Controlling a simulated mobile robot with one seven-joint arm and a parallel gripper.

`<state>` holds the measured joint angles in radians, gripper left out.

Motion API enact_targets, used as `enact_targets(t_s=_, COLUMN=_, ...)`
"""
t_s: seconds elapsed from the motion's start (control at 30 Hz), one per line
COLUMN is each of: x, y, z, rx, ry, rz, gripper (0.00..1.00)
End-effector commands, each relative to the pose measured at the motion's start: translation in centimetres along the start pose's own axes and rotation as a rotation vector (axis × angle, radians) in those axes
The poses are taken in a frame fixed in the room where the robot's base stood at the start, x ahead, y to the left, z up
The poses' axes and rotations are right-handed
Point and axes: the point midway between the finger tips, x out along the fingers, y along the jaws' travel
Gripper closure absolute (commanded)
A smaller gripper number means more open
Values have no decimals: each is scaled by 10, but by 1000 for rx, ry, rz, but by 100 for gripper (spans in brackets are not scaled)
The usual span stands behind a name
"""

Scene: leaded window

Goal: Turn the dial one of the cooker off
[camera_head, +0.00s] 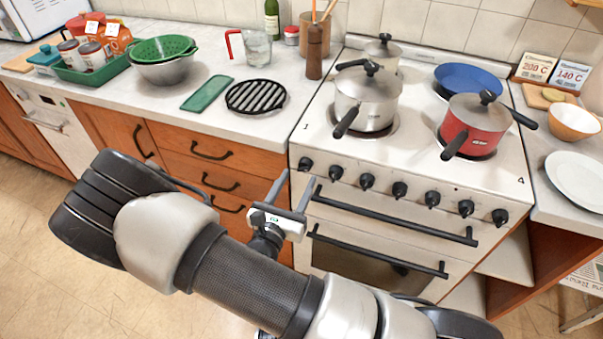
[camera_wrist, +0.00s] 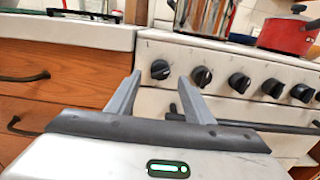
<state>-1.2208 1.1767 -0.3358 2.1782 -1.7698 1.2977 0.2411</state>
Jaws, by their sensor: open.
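The white cooker (camera_head: 410,160) has a row of several black dials along its front. The leftmost dial (camera_head: 306,164) is below a small printed 1 at the left of the cooktop, and a 4 is printed at the right. In the wrist view the leftmost dial (camera_wrist: 160,69) appears between my fingertips, with the second dial (camera_wrist: 202,77) just right of the right finger. My gripper (camera_head: 294,183) is open and empty, its fingers pointing at the cooker's left front, apparently short of the dial. I cannot read the dial's setting.
Pots stand on the cooktop, a steel one (camera_head: 366,100) and a red one (camera_head: 474,125), with handles jutting forward. Two oven bar handles (camera_head: 395,215) stick out below the dials. Wooden drawers (camera_head: 205,180) with black handles adjoin at left. Floor is clear at left.

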Motion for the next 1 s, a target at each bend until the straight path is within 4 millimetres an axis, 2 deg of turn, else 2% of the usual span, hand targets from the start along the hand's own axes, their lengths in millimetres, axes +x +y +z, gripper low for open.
enact_targets(t_s=0.1, x=19, y=-1, z=0, rx=1, ry=-1, rz=-3, gripper=53)
enact_targets(t_s=0.23, x=32, y=0, z=0, rx=0, ry=0, rz=-1, gripper=53)
enact_targets(t_s=0.6, x=38, y=0, z=0, rx=0, ry=1, rz=0, gripper=53)
enact_targets(t_s=0.87, x=37, y=0, z=0, rx=0, ry=0, rz=0, gripper=94)
enact_targets(t_s=1.0, x=37, y=0, z=0, rx=-4, ry=1, rz=0, gripper=94)
